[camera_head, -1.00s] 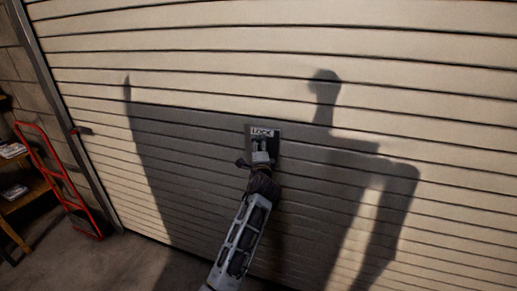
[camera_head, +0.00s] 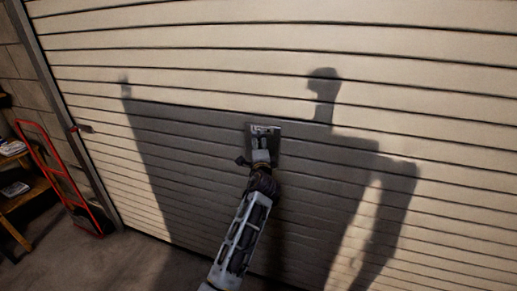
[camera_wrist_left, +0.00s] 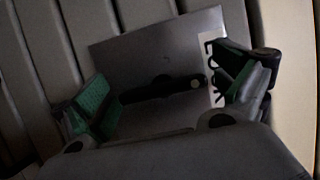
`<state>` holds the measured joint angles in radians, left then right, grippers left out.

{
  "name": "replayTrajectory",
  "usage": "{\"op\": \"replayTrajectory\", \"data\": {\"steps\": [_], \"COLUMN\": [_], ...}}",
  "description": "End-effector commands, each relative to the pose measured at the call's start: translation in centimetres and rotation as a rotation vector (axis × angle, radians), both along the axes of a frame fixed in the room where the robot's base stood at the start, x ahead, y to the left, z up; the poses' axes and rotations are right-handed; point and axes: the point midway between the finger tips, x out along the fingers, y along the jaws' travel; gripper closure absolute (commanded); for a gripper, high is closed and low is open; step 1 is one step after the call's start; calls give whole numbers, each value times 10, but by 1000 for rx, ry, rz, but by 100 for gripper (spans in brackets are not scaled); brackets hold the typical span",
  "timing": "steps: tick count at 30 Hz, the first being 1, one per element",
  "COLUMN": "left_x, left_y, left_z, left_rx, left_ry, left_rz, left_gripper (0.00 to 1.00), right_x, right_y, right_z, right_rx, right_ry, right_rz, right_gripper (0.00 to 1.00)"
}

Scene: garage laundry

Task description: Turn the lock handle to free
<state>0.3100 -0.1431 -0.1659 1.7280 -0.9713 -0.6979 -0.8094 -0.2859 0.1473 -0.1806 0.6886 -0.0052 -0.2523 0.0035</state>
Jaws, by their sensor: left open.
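The lock plate (camera_head: 276,154) is a dark grey rectangle on the shutter door, and my left gripper (camera_head: 263,139) is in front of it. In the left wrist view the plate (camera_wrist_left: 140,50) has a black bar-shaped lock handle (camera_wrist_left: 160,88) across it, with a small pale round spot near its right end. My left gripper (camera_wrist_left: 167,95) is open, its green-padded fingers on either side of the handle. I cannot tell whether they touch it. A white label strip (camera_wrist_left: 214,60) runs along the plate's right edge, partly behind the right finger. My right gripper is not in view.
The ribbed shutter door (camera_head: 400,100) fills most of the view and carries my shadow. A red hand truck (camera_head: 62,175) and a wooden shelf (camera_head: 22,200) stand at the left. The floor (camera_head: 110,265) is bare at lower left.

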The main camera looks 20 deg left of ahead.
Motion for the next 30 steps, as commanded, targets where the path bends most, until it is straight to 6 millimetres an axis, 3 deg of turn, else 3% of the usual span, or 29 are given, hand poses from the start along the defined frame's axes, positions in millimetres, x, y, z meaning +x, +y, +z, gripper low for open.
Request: {"op": "replayTrajectory", "data": {"steps": [8, 21, 30], "left_x": [-12, -53, -69], "left_y": [-5, -20, -26], "left_z": [0, -1, 0], "left_rx": [0, 1, 0], "left_ry": [0, 1, 1], "left_rz": [-1, 0, 1], "left_gripper": [3, 3, 3], "right_x": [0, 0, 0], "right_y": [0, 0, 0], "right_z": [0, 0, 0], "right_rx": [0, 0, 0], "right_ry": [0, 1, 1], "right_rz": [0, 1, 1], "right_gripper": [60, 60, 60]}}
